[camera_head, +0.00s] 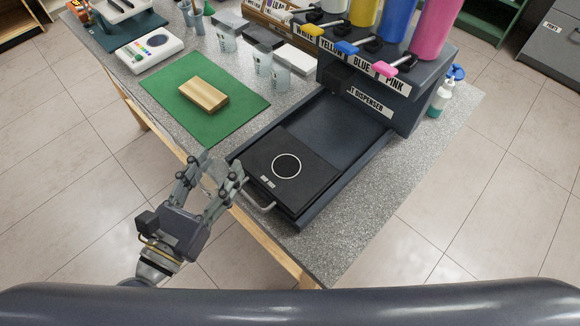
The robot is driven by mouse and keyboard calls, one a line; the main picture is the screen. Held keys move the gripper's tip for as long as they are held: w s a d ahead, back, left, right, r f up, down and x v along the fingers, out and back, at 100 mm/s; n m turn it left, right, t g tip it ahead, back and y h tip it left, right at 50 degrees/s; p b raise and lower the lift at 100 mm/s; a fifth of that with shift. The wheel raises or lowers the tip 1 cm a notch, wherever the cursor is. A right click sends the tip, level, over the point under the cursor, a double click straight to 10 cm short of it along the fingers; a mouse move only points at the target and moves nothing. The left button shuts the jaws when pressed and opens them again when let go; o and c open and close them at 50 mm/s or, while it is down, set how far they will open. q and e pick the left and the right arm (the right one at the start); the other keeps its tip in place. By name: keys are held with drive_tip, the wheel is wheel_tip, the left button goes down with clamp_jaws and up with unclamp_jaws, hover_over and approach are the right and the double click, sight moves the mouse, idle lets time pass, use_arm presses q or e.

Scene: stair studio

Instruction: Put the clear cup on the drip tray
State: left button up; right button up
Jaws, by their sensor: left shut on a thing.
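My left gripper (213,170) is at the front edge of the table, left of the drip tray. Its fingers are spread around a see-through thing that looks like the clear cup; its outline is too faint to make out well. The drip tray (310,163) is a black plate with a white ring and a front handle, in the base of the paint dispenser (400,112). Nothing stands on the ring. The gripper is beside the handle (262,203), with the handle outside its fingers. My right gripper is not in view.
A wooden block (204,94) lies on a green mat (160,88). Several clear cups (263,62) stand behind it. A white scale (150,50) is at the back left. Coloured paint bottles (437,28) rise above the dispenser. A pump bottle (441,97) stands right.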

use_arm(q)
drive_tip(key=shift+s+d+f+m+g+h, duration=0.3)
drive_tip(key=shift+s+d+m+g+h, duration=0.15)
drive_tip(key=shift+d+m+h, duration=0.3)
drive_tip(key=shift+w+d+r+g+h, duration=0.1)
drive_tip(key=shift+w+d+g+h, duration=0.15)
drive_tip(key=shift+w+h, duration=0.1)
drive_tip(key=w+d+f+p, duration=0.1)
drive_tip(key=w+d, duration=0.2)
drive_tip(key=w+d+f, duration=0.2)
drive_tip(key=w+d, duration=0.2)
drive_tip(key=w+d+f+p, duration=0.1)
drive_tip(key=w+d, duration=0.2)
drive_tip(key=shift+w+d+f+p, duration=0.3)
drive_tip(key=shift+d+f+p, duration=0.05)
drive_tip(key=shift+f, duration=0.3)
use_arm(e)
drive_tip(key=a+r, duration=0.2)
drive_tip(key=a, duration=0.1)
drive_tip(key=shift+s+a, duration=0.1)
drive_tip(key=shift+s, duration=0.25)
